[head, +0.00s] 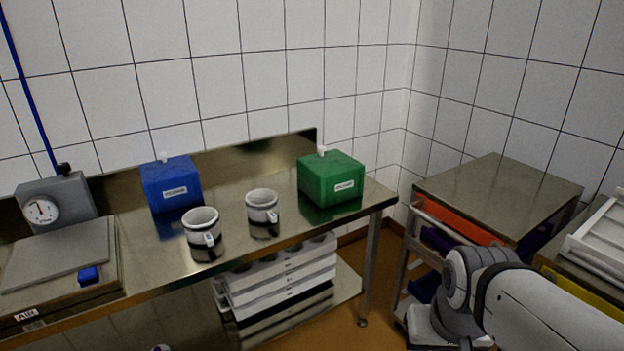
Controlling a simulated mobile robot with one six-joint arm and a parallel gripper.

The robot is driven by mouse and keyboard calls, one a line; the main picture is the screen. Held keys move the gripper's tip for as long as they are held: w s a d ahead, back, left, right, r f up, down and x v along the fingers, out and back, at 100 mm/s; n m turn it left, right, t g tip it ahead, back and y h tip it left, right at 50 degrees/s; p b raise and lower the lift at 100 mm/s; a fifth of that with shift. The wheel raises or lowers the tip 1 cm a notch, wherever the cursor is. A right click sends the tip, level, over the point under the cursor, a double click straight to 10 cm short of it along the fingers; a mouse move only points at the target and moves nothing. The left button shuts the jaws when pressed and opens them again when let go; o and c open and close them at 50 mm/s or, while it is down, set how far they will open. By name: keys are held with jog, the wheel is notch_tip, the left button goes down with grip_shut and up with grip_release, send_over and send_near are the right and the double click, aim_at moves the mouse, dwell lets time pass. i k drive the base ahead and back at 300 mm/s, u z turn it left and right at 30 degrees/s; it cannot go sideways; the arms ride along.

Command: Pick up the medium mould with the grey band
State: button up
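Two white cup-shaped moulds stand upright on the steel table, both with a dark band around the lower part and a small tag on the front. The left mould (201,219) is nearer to me, and its tag looks bluish. The right mould (262,199) stands a little farther back, and its tag looks pale. They look close in size. I cannot tell for sure which band is grey. My arm reaches in at the lower right, well away from both moulds. My gripper's fingers do not show.
White trays (280,283) are stacked below. A steel-topped cart (497,195) stands at the right.

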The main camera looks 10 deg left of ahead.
aim_at(265, 209)
jog(key=u, duration=0.25)
jog(key=i, duration=1.7)
jog(key=u, duration=0.95)
jog(key=k, duration=0.65)
jog(key=u, duration=0.2)
jog(key=i, duration=0.7)
jog(key=z, duration=0.15)
